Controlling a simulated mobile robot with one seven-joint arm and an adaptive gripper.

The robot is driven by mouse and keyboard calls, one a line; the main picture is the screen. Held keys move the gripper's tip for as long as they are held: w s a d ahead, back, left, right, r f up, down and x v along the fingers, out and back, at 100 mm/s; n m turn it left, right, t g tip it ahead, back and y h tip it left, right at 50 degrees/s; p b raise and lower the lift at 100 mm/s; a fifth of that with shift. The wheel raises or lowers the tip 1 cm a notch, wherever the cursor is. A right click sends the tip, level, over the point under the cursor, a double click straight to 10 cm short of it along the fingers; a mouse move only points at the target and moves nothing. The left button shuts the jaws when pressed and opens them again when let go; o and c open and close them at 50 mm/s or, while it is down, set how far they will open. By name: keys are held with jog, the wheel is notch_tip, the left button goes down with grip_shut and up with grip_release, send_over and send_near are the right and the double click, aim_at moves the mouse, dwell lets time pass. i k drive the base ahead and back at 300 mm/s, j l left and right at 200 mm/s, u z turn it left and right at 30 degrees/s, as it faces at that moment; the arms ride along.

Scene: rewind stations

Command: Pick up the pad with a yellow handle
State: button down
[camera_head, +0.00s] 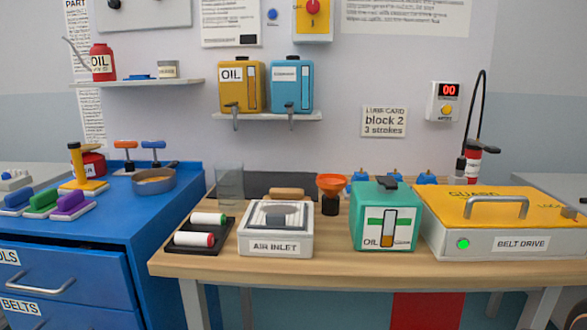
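On the left end of the blue cabinet top stands a yellow upright handle (77,163) on a flat base with a yellow top and pale underside (83,187). I cannot tell for sure whether this is a pad. In front of it lie pads with a blue handle (17,198), a green handle (43,201) and a purple handle (74,203), side by side. None of these three handles is yellow. My gripper is not in view.
A grey pan (154,182), a red can (93,165) and orange and blue T-handled tools (125,146) stand near the yellow handle. The wooden bench (345,262) holds a black tray (184,250), air inlet box (276,233), green oil can (386,216) and belt drive (510,243).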

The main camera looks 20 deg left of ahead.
aim_at(90, 188)
jog(key=u, duration=0.85)
